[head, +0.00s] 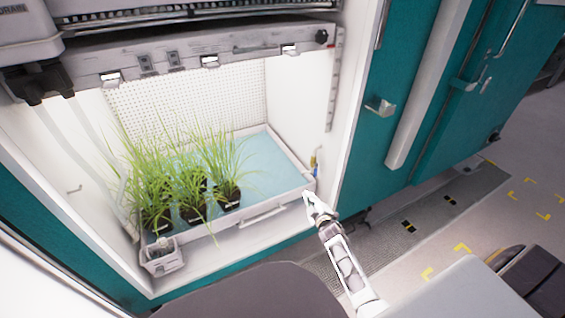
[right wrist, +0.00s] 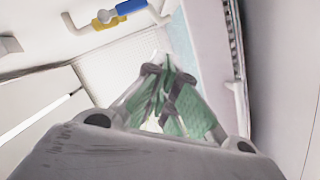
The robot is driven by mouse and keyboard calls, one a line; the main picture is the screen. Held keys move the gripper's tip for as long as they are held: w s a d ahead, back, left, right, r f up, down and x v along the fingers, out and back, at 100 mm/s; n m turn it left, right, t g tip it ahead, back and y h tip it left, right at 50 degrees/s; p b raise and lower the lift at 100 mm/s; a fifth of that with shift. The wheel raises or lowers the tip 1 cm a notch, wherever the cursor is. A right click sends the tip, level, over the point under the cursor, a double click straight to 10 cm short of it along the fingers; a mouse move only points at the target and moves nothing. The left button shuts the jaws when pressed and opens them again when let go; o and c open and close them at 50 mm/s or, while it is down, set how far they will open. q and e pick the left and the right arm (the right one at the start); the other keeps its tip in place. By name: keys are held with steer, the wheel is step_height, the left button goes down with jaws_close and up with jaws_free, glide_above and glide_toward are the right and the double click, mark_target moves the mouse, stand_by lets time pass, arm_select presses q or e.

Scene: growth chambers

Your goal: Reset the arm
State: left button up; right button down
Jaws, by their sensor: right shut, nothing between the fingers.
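My right gripper (head: 318,207) is at the lower right of the open growth chamber, by its front edge, in the head view. Its arm comes in from the bottom right. In the right wrist view its green-padded fingers (right wrist: 172,95) are closed together with nothing between them. The chamber's white inner wall and blue tray surface show behind them. My left gripper is not in view.
Potted grass plants (head: 190,185) stand at the left on the blue-floored tray (head: 285,165). A small grey basket (head: 163,262) sits at the front left. Teal doors (head: 375,70) stand to the right. A blue and a yellow valve handle (right wrist: 108,20) are near the gripper.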

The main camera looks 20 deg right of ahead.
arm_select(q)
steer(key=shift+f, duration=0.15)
